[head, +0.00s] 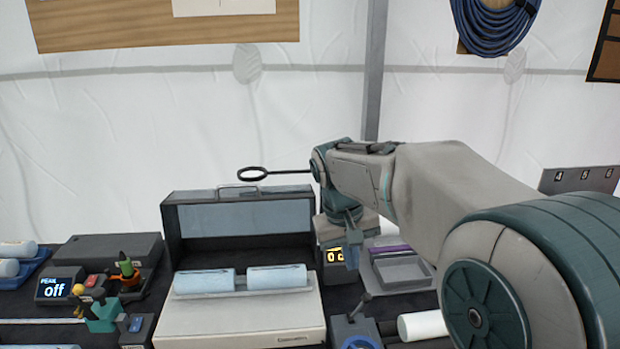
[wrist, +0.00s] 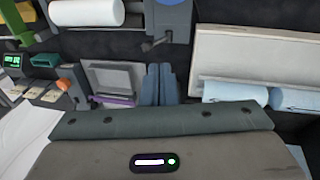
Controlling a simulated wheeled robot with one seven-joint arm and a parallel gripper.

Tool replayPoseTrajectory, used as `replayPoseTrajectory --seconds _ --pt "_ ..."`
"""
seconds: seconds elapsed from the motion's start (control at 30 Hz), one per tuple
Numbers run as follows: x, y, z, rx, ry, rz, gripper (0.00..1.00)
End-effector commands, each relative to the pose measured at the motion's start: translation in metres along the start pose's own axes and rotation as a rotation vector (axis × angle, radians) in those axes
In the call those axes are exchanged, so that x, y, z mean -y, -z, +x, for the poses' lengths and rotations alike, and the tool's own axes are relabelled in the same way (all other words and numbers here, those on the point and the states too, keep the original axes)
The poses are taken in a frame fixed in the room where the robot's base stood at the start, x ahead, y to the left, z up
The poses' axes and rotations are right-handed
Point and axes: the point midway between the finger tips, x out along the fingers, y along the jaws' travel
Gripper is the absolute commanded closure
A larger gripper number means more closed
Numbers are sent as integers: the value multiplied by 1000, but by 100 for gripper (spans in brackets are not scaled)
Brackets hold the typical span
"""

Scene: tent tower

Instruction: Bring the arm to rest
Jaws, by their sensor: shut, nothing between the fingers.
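My arm reaches in from the right in the head view, over the bench. My gripper (head: 352,258) hangs down from its end, above the bench between the open case and a shallow grey tray. In the wrist view, my gripper (wrist: 160,72) shows two blue-grey fingers side by side, shut and empty. The bench surface under the fingertips is partly hidden.
A dark open case (head: 177,235) stands behind a pale machine (head: 240,325) bearing two light blue rolls (head: 205,281). The grey tray (head: 402,269), a joystick box (head: 350,328) and a white roll (head: 422,325) are near my gripper.

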Motion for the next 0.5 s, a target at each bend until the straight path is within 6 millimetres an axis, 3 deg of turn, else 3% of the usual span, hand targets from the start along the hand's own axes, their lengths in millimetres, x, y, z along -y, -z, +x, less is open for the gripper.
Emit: replayPoseTrajectory --seconds 0.2,0.5 --pt "-16 -70 6 -64 83 51 100" --pt "-15 -161 34 -166 154 126 100"
